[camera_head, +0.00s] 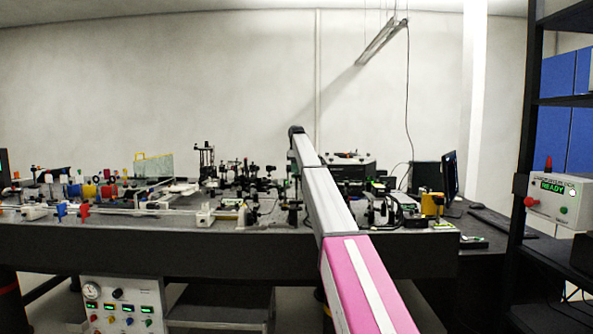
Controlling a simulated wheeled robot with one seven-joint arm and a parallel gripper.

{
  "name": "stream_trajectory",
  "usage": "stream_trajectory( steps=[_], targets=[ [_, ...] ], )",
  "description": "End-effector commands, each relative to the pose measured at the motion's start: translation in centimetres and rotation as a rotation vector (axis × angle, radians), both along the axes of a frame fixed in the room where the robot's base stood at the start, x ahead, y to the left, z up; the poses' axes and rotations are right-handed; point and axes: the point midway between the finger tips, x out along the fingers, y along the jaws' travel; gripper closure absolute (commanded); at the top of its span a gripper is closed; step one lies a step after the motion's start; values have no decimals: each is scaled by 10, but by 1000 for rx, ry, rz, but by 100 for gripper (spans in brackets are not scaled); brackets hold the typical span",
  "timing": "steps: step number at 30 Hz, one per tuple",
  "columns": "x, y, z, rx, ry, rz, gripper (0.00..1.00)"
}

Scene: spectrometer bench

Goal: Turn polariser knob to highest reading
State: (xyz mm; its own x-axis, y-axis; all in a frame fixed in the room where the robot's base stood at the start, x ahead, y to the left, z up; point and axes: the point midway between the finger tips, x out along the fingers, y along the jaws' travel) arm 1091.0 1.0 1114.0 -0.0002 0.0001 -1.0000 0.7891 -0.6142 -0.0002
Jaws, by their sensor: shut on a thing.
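My arm (325,200) reaches away from me over the optical bench (150,240), from the pink link at the bottom to a dark joint at its far end. My gripper is not distinguishable; the arm and the crowded optics hide that spot. I cannot pick out the polariser knob among the small dark mounts (245,180) on the bench. A panel below the bench (122,305) has a round dial, several green displays and coloured knobs, too small to read.
A box (552,198) on the dark rack (525,150) at right shows "READY" in green, with a red button. A monitor (449,175) and a yellow device (432,205) stand at the bench's right end. Colourful parts (90,192) crowd the left.

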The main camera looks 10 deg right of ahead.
Motion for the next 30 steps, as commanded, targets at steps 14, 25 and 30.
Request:
stream_trajectory(
  steps=[14, 25, 30],
  targets=[
    [0, 0, 0, 0, 0, -427, 100],
    [0, 0, 0, 0, 0, -621, 100],
    [0, 0, 1, 0, 0, -657, 100]
  ],
)
